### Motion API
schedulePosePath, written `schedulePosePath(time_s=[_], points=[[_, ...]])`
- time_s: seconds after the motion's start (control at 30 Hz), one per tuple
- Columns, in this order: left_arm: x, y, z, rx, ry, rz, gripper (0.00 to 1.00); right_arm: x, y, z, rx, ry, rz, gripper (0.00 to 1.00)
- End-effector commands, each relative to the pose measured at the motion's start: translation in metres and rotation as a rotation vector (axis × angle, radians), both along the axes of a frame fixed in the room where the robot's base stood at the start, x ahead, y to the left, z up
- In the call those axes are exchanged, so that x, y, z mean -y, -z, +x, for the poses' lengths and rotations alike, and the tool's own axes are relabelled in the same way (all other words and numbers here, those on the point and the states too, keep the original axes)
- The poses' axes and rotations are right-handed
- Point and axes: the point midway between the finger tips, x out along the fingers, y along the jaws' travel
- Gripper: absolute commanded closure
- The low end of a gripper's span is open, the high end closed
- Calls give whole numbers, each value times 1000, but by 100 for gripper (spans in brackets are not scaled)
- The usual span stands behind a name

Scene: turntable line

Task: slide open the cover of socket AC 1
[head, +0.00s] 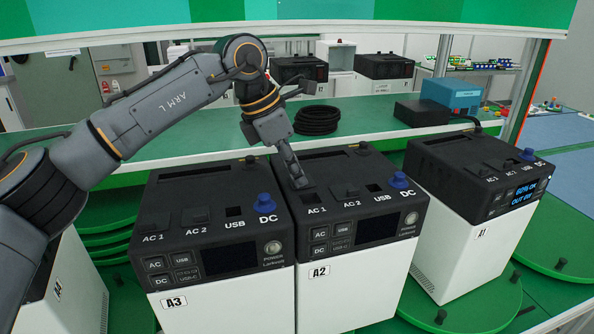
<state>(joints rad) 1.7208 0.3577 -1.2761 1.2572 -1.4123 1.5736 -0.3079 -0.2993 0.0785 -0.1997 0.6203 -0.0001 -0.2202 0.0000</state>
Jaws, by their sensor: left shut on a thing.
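The power station labelled A2 (345,262) stands on a green turntable, with a black top and a white body. Its top carries the marks AC 1, AC 2, USB and DC. My left gripper (298,181) reaches down to the top of A2 with its fingers just behind the AC 1 socket area (313,199). It is shut on the AC 1 cover, which its fingers mostly hide. A dark patch shows in front of the fingertips; I cannot tell how far the socket is uncovered. The AC 2 cover (345,193) sits flat. My right gripper is not in view.
Station A3 (220,285) stands close on the left, and station A1 (478,215) on the right. Blue DC knobs (399,181) stand up from the tops. Behind, a green shelf (375,143) holds a black cable coil (317,120) and a black box (421,113).

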Motion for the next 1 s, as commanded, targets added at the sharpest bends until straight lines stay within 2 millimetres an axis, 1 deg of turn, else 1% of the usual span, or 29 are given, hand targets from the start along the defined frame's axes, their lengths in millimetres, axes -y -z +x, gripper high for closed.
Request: schedulePosePath(time_s=[0.03,0.13,0.37,0.43,0.53,0.67,0.9,1.0], points=[[-1,-3,3,9,-7,-2,91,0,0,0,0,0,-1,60],[-1,-3,2,9,-6,-3,71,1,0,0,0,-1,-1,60],[-1,-2,1,6,-4,-2,70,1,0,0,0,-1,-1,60],[-1,-2,1,6,-4,-2,70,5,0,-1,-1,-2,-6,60],[-3,-8,1,6,-4,-2,70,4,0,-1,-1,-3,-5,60],[-10,-26,-1,7,-5,-4,70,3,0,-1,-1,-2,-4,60],[-29,-74,-7,8,-6,-5,70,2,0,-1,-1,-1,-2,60],[-36,-90,-9,8,-6,-4,70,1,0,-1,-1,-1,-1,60]])
